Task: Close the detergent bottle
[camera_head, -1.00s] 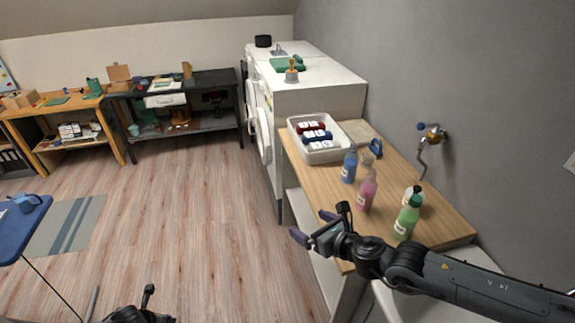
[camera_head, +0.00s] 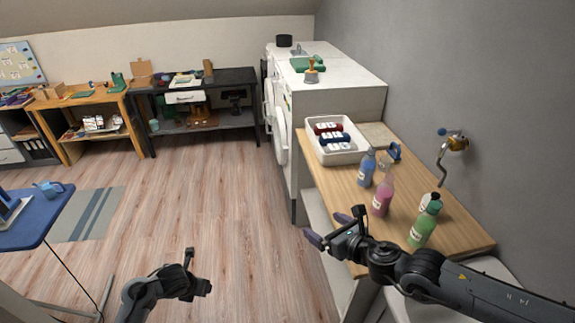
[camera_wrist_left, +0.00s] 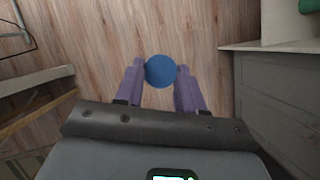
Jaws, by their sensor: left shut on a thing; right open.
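A blue bottle (camera_head: 367,170), a pink bottle (camera_head: 382,200) and a green bottle (camera_head: 423,228) stand upright on the wooden counter (camera_head: 455,225). A whitish bottle with a dark green top (camera_head: 428,201) stands behind the green one. I cannot tell which is the detergent bottle. My left gripper (camera_head: 205,287) is low over the floor, well left of the counter. In the left wrist view it is shut on a round blue cap (camera_wrist_left: 160,71), held between its purple fingers. My right gripper (camera_head: 329,229) is open and empty near the counter's front edge, left of the pink bottle.
A white tray (camera_head: 338,158) with red, blue and white items and a small blue object (camera_head: 393,152) sit farther back on the counter. A blue table (camera_head: 30,222) stands far left. The middle floor is clear.

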